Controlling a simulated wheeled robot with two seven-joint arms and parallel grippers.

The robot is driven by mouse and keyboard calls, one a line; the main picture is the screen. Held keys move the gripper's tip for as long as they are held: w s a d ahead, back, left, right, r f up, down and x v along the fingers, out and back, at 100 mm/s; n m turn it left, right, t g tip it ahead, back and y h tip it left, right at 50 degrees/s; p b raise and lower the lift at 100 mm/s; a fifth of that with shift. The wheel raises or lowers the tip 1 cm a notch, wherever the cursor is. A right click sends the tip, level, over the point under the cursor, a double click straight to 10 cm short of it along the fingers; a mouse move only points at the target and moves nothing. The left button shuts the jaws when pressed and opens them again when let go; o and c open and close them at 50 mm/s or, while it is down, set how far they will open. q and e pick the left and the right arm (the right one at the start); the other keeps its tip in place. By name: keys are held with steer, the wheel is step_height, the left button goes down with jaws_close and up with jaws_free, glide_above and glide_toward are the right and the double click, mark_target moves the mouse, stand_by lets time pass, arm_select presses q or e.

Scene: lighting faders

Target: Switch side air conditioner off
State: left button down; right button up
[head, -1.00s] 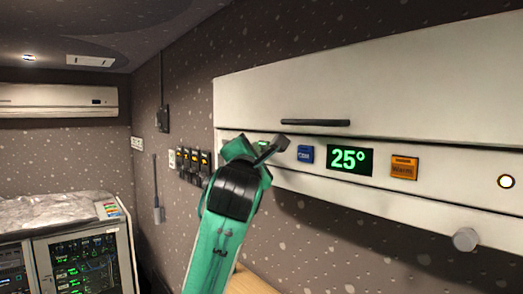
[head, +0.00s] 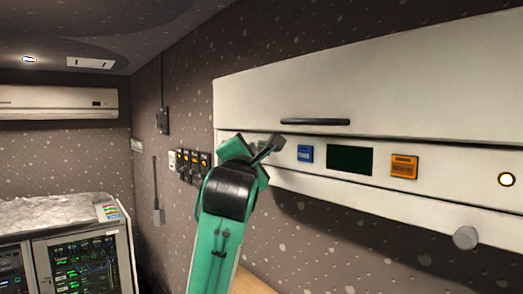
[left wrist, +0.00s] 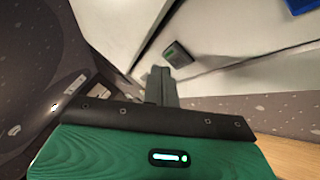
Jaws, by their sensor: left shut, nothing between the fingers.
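The side air conditioner is the long white unit (head: 390,95) on the right wall. Its display (head: 349,160) is dark and shows no digits. A blue button (head: 305,153) and an orange button (head: 404,167) flank the display. A small dark green button (left wrist: 180,54) shows in the left wrist view; in the head view my gripper mostly hides it. My left gripper (head: 273,145) is shut and empty, in front of the panel left of the blue button. In the left wrist view its fingertips (left wrist: 160,72) are beside the green button; contact cannot be told. My right gripper is not in view.
A round lit ring (head: 506,180) and a grey knob (head: 466,238) are at the panel's right. Several wall switches (head: 192,163) are left of my arm. Another white air conditioner (head: 55,100) hangs at the back left above an equipment rack (head: 80,260).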

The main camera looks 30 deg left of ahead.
arm_select(q)
steer(key=shift+s+a+b, duration=0.1)
steer(key=shift+s+a, duration=0.25)
steer(key=shift+s, duration=0.55)
steer(key=shift+s+a+b, duration=0.1)
steer(key=shift+s+a, duration=0.3)
steer(key=shift+s, duration=0.5)
steer(key=shift+s+a+b, duration=0.1)
steer(key=shift+s+a, duration=0.25)
steer(key=shift+s, duration=0.55)
steer(key=shift+w+f, duration=0.1)
